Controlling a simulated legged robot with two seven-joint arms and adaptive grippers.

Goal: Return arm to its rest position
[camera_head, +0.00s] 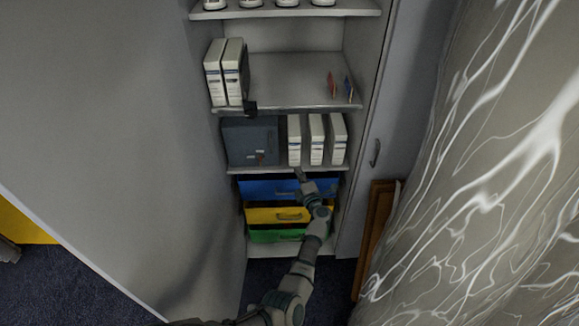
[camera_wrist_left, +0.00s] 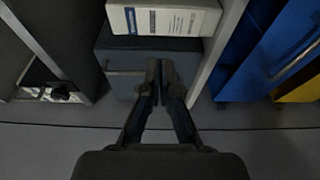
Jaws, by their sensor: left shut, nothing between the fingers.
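My left arm reaches up from the bottom of the head view to a shelf unit. My left gripper (camera_head: 301,174) is in front of the shelf edge just above the blue drawer (camera_head: 262,187). In the left wrist view its two black fingers (camera_wrist_left: 160,70) are closed together with nothing between them. Beyond the fingertips are a grey box front (camera_wrist_left: 122,58) and a white binder (camera_wrist_left: 170,18). I cannot tell whether the fingertips touch anything. My right gripper is not in view.
Yellow (camera_head: 262,215) and green drawers (camera_head: 270,236) lie below the blue one. White binders (camera_head: 316,138) and a dark grey box (camera_head: 250,141) fill the shelf above. A grey panel (camera_head: 110,120) stands left; a marbled surface (camera_head: 490,180) and brown frame (camera_head: 378,230) stand right.

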